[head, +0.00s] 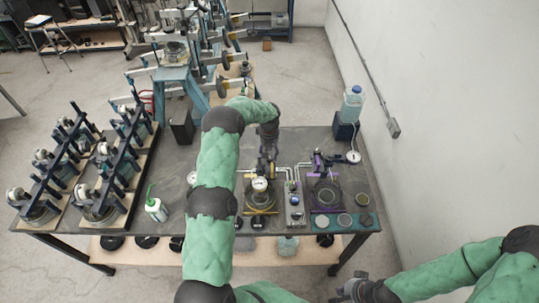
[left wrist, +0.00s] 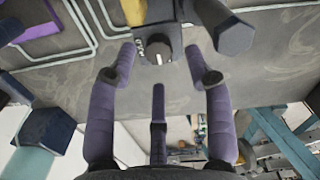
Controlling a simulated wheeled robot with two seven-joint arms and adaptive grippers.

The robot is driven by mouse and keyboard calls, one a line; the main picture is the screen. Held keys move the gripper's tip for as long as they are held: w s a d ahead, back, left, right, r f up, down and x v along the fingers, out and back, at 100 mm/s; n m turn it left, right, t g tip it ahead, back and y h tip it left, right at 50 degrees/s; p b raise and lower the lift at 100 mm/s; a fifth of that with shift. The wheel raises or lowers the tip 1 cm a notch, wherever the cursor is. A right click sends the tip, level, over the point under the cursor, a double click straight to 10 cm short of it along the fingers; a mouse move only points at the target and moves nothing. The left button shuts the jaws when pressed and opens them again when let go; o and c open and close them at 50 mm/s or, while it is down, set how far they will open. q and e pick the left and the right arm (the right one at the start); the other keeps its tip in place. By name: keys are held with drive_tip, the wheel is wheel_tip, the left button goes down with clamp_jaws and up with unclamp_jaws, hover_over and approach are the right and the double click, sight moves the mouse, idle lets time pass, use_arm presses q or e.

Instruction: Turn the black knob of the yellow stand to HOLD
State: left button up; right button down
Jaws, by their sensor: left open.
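The yellow stand (head: 262,212) is on the dark bench in the head view, partly hidden by my left arm. In the left wrist view its yellow part (left wrist: 133,12) shows at the top edge. The black knob (left wrist: 158,50) has a white pointer line toward the bottom of that view. A small label left of it is too small to read. My left gripper (head: 268,160) is open, its purple fingers on both sides of the knob in the wrist view, with gaps; depth is unclear. My right gripper (head: 350,289) is low at the bottom of the head view, away from the bench.
A purple stand (head: 325,188) stands right of the yellow one, with a small grey box (head: 295,212) and pipes between. A green-tipped bottle (head: 156,208) stands left. Racks (head: 100,200) fill the bench's left end. A blue-capped bottle (head: 352,103) stands at the back right.

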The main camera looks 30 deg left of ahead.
sight(270, 159)
use_arm(q)
wheel_tip(270, 159, down, 2)
drive_tip(key=shift+s+d+f, duration=0.1)
drive_tip(key=shift+f, duration=0.3)
drive_tip(key=shift+r, duration=0.1)
clamp_jaws()
